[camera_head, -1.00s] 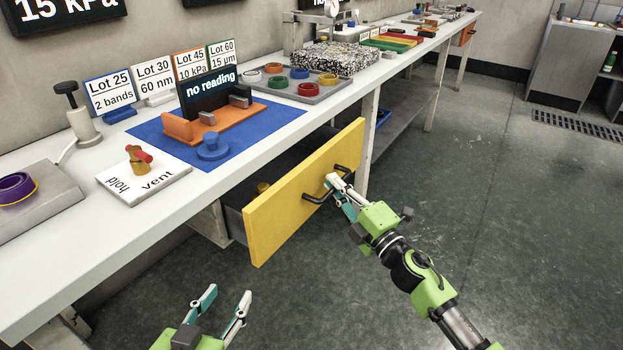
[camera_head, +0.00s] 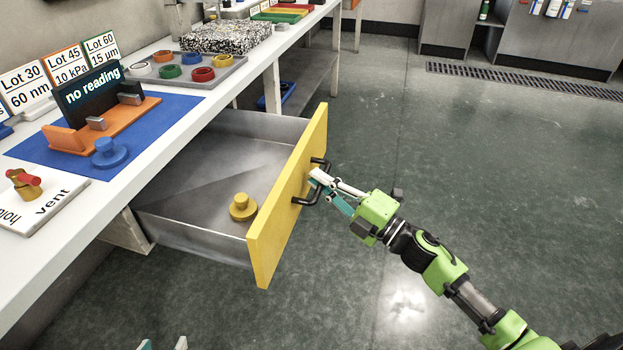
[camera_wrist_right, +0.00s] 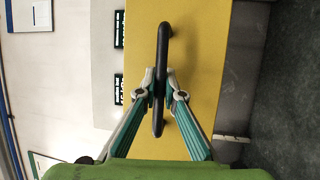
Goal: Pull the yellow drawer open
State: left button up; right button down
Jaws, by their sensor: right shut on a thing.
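The yellow drawer (camera_head: 288,205) under the bench stands well open, and its grey metal inside shows. A brass-coloured stepped weight (camera_head: 242,207) lies in it near the front. The black bar handle (camera_head: 312,188) is on the yellow front; it also shows in the right wrist view (camera_wrist_right: 162,50). My right gripper (camera_head: 318,183) is shut on the handle, with one finger on each side of the bar in the right wrist view (camera_wrist_right: 161,92). My left gripper (camera_head: 163,345) shows only its fingertips at the bottom edge, apart and with nothing visible between them.
The white bench (camera_head: 150,120) carries a blue mat (camera_head: 170,108), an orange stand with a "no reading" display (camera_head: 92,92), a blue knobbed piece (camera_head: 109,153) and a grey tray of coloured rings (camera_head: 225,70). The floor right of the drawer is clear.

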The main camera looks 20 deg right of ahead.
dwell(0.3)
jog(key=c, duration=2.1)
grip_release()
jog(key=shift+c, duration=0.2)
jog(key=v, duration=1.2)
